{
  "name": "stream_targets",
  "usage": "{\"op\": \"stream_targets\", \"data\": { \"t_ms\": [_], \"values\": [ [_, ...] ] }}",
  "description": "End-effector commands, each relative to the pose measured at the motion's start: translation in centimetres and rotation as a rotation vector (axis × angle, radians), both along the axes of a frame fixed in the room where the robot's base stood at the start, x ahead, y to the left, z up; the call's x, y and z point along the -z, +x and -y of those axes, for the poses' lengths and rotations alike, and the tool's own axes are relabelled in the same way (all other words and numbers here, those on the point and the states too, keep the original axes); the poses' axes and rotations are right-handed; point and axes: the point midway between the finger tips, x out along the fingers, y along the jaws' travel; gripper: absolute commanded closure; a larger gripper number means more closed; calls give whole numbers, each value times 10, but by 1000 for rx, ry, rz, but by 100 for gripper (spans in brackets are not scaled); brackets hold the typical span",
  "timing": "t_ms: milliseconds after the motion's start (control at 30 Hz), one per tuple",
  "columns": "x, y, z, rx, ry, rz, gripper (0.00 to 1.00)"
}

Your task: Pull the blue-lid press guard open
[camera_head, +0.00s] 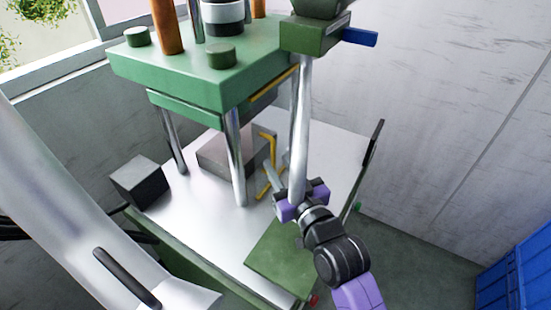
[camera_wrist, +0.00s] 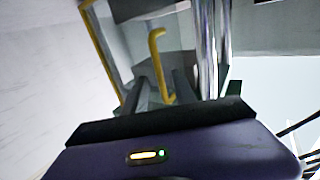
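The press has a green upper block (camera_head: 205,65) on shiny metal columns above a pale bed (camera_head: 200,225). A yellow bent bar (camera_head: 267,143), which looks like the guard's handle, hangs at the press's front right. It also shows in the wrist view (camera_wrist: 157,50), with a second yellow bar (camera_wrist: 101,62) to its left. My gripper (camera_head: 272,172) is low beside the front column, close to the yellow bar. In the wrist view its two dark fingers (camera_wrist: 160,85) are apart, with the bar seen between them. I cannot tell whether they touch it. No blue lid is clearly seen.
A blue lever-like part (camera_head: 360,37) sticks out at the upper right of the press. A dark grey box (camera_head: 138,181) sits on the bed's left. A blue crate (camera_head: 512,280) stands at the lower right. Metal columns stand close to my gripper.

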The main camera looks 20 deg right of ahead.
Motion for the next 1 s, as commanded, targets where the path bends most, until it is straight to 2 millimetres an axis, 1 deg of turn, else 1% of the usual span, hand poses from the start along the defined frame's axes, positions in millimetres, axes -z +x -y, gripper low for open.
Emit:
{"op": "stream_targets", "data": {
  "t_ms": [33, 100, 200, 500, 533, 600, 700, 1000],
  "values": [
    [-1, 7, 0, 0, 0, 0, 68],
    [-1, 14, 0, 0, 0, 0, 68],
    [0, 20, -1, 0, 0, -1, 68],
    [0, 23, -1, 0, 0, -1, 68],
    [0, 23, -1, 0, 0, -1, 70],
    [0, 23, -1, 0, 0, -1, 83],
    [0, 23, -1, 0, 0, -1, 100],
    [0, 23, -1, 0, 0, 0, 100]
  ]
}}
